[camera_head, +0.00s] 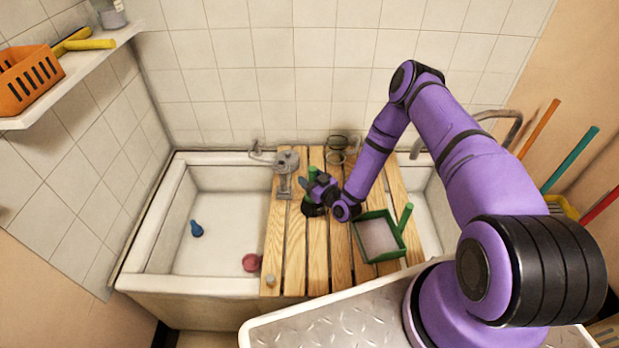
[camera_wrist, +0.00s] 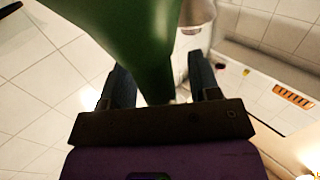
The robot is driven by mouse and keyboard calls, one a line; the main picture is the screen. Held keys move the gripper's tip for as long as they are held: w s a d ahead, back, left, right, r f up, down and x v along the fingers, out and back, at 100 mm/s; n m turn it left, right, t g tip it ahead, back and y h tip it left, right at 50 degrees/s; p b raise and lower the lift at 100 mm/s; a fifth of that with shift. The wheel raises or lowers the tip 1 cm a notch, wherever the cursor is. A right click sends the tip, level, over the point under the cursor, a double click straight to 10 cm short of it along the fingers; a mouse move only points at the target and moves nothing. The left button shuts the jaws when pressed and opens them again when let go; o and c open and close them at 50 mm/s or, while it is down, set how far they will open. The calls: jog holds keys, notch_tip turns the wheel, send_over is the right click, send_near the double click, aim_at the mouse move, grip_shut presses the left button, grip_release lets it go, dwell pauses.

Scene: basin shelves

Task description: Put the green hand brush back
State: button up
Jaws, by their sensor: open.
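A green upright thing (camera_head: 312,174) stands over the wooden slats, with a dark part low beside it; it looks like the green hand brush, partly hidden by my gripper. My gripper (camera_head: 307,187) is at it. In the wrist view a large green tapering body (camera_wrist: 125,35) reaches down between the two dark fingers of my gripper (camera_wrist: 160,82). The fingers are apart, one on each side of it. I cannot tell whether they touch it. A green dustpan-like tray (camera_head: 366,240) with an upright green handle lies on the slats to the right.
The slatted board (camera_head: 295,255) spans the basin (camera_head: 160,215). A grey metal item (camera_head: 286,172) stands just left of my gripper. A blue item (camera_head: 196,229) and a pink cup (camera_head: 250,262) lie in the basin. An orange basket (camera_head: 28,80) sits on the left wall shelf (camera_head: 85,85).

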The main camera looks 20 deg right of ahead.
jog(key=v, duration=1)
jog(key=shift+s, duration=0.25)
jog(key=shift+d, duration=0.1)
